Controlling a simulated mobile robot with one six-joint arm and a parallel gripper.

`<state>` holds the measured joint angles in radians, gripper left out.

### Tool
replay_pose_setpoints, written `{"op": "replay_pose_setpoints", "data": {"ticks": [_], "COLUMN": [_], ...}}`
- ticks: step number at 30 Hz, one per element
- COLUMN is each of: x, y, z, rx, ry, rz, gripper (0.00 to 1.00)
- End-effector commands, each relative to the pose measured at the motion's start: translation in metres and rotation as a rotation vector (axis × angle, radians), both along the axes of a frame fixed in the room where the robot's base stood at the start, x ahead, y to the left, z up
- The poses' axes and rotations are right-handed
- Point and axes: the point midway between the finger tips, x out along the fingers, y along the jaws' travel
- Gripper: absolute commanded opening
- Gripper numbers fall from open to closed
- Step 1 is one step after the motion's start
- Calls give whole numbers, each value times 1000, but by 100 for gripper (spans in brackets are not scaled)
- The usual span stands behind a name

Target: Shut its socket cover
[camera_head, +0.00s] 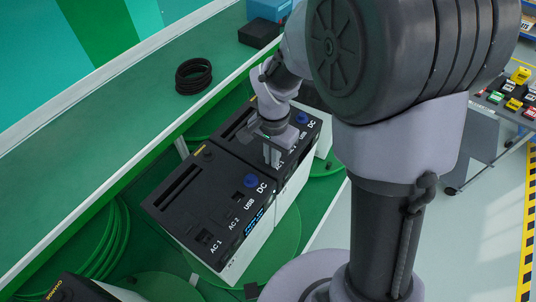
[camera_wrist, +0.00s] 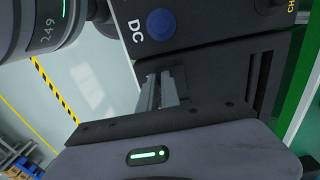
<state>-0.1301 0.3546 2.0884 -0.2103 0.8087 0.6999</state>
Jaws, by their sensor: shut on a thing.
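The power unit under my gripper (camera_head: 270,155) has a black top (camera_head: 235,130) and pale sides. It carries a blue knob and a DC label, and my wrist partly hides its other labels. The fingers point down at the sockets beside the labels and look close together. In the wrist view the two grey fingers (camera_wrist: 160,92) reach a small dark flap (camera_wrist: 180,78), apparently the socket cover, on the black top. The grip itself is mostly hidden, and I cannot tell the cover's angle.
A second black-topped unit (camera_head: 195,205) stands nearer, with AC, USB and DC labels and a blue knob. A black cable coil (camera_head: 194,76) lies on the green bench at the back. Green hoses (camera_head: 105,245) run at the left. A cart with coloured boxes (camera_head: 510,100) stands right.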

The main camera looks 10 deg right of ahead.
Motion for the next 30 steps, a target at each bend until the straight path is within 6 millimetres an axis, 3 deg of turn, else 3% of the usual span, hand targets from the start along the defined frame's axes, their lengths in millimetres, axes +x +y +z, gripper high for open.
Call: {"op": "replay_pose_setpoints", "data": {"ticks": [2,3,6,17,23,30], "x": [-1,-1,-1,0,1,0], "y": [-1,-1,-1,0,0,0], "z": [0,0,0,6,52,130], "rx": [-1,-1,-1,-1,-1,0], "ry": [4,4,4,2,-2,-1], "rz": [-1,-1,-1,-1,-1,-2], "gripper": [0,14,29,29,29,29]}}
